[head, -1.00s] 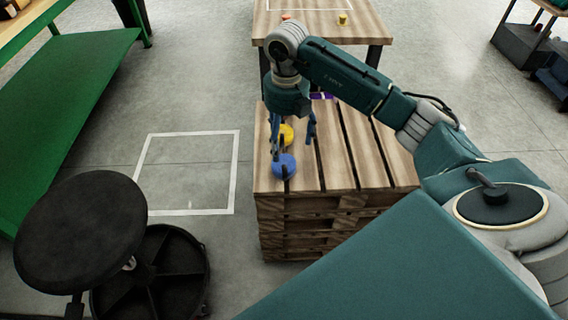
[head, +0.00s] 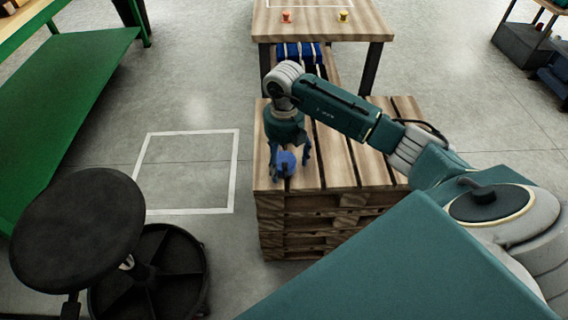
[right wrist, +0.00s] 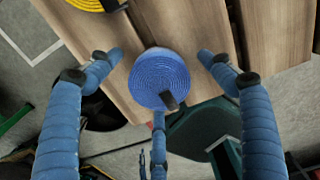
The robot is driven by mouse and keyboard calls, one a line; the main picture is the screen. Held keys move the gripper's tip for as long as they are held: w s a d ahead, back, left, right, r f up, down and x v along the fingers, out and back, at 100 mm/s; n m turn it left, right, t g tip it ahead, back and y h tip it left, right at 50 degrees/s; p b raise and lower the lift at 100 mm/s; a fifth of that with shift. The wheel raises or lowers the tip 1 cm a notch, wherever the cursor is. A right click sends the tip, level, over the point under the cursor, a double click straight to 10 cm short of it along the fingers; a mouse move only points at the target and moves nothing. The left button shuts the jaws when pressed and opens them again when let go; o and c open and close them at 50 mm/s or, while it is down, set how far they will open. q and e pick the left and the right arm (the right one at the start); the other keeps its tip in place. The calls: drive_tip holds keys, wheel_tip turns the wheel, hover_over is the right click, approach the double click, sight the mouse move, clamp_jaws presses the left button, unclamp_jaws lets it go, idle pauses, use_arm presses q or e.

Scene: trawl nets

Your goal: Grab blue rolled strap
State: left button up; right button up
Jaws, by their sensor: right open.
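The blue rolled strap (head: 285,163) lies near the front left corner of the wooden pallet stack (head: 335,155). In the right wrist view the strap (right wrist: 160,79) is a flat spiral roll with a dark end piece. My right gripper (head: 290,168) points down over it. Its fingers (right wrist: 163,85) are spread open around the strap, with gaps on both sides, and it is not gripped. A yellow rolled strap (right wrist: 88,3) shows at the top of the right wrist view; my gripper hides it in the head view. My left gripper is not in view.
A wooden table (head: 320,24) with an orange item (head: 286,16) and a yellow item (head: 343,16) stands behind the pallets. Blue items (head: 300,52) lie under its near edge. A black stool (head: 78,228) and a green bench (head: 62,95) stand left.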

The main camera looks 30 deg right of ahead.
drive_tip(key=c, duration=1.4)
drive_tip(key=shift+r, duration=0.1)
